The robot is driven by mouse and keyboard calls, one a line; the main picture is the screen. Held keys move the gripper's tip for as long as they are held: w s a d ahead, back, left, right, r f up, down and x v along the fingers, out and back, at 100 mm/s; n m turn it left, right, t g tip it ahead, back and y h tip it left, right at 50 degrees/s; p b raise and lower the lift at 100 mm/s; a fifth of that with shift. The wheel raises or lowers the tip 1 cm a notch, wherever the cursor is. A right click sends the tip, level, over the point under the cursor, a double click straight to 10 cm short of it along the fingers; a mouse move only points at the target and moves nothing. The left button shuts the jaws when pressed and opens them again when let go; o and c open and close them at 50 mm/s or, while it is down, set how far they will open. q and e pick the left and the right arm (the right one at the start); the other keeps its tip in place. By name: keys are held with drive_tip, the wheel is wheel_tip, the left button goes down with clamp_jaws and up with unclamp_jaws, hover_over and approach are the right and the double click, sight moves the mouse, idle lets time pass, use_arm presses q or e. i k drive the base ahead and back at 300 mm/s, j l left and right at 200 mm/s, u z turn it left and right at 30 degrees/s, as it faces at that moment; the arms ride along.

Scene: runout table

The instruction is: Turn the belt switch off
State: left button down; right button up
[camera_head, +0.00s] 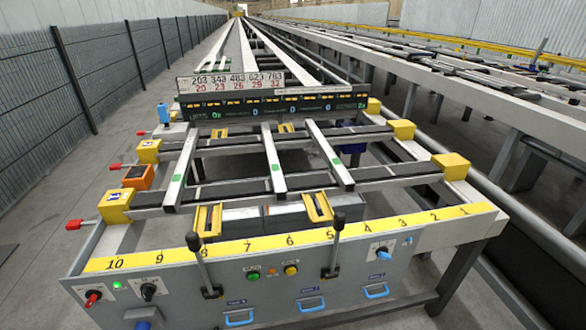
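The grey front panel of the runout table carries several controls, and their labels are too small to read, so I cannot tell which one is the belt switch. A red knob (92,298) is at the far left, with a small green light (116,285) above right of it. A black rotary knob (148,291) is beside it. A blue rotary knob (383,254) sits on a white plate at the right. A green button (253,276) and a yellow button (291,270) are in the middle. Neither of my grippers is in view.
Two black-knobbed levers (202,262) (334,245) stand up in front of the panel. Blue handles (311,304) stick out along its lower part. A yellow numbered strip (250,245) runs along the top edge. A mesh fence (90,70) stands at the left, with clear floor beside it.

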sight(93, 295)
drive_tip(key=u, duration=1.8)
